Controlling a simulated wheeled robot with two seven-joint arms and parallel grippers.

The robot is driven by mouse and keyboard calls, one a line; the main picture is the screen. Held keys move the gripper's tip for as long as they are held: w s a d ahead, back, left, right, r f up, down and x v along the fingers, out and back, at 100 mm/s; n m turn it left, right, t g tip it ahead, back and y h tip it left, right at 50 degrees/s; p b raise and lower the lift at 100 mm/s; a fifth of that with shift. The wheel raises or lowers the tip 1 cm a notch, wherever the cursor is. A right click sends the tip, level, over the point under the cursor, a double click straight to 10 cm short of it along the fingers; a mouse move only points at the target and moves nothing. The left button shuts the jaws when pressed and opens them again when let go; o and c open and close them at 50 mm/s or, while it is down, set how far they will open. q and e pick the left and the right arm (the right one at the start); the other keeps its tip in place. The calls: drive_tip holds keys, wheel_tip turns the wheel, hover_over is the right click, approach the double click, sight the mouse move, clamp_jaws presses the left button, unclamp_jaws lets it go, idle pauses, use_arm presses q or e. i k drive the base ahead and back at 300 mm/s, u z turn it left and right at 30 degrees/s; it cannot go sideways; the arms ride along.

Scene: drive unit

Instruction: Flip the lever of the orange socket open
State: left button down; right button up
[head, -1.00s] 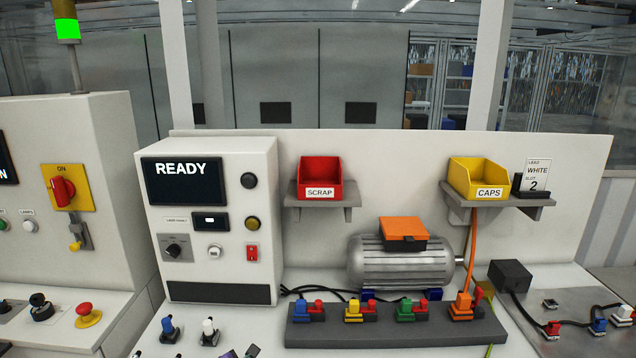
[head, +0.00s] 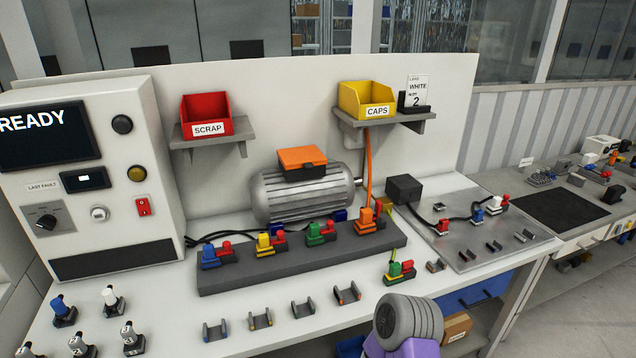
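The orange socket (head: 366,222) sits at the right end of the dark grey block (head: 230,279) on the bench. An orange cable (head: 367,165) runs down into it from the shelf under the yellow bin. A dark red part stands at its right side. The socket is too small here to tell how its lever stands. Neither of my grippers shows. A purple and ribbed grey part, which seems to be of my own arm, shows at the bottom, in front of the bench.
Blue, yellow and green sockets (head: 318,233) share the block. A motor (head: 305,194) stands behind it. A green-yellow-red connector (head: 401,271) lies in front of its right end. Several small clips (head: 260,319) line the bench front. Plugs (head: 63,309) stand at left, a metal plate (head: 470,250) at right.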

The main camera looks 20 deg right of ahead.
sight(379, 204)
drive_tip(key=u, duration=3)
drive_tip(key=k, duration=2.15)
drive_tip(key=z, duration=2)
drive_tip(key=i, duration=0.55)
drive_tip(key=u, duration=0.05)
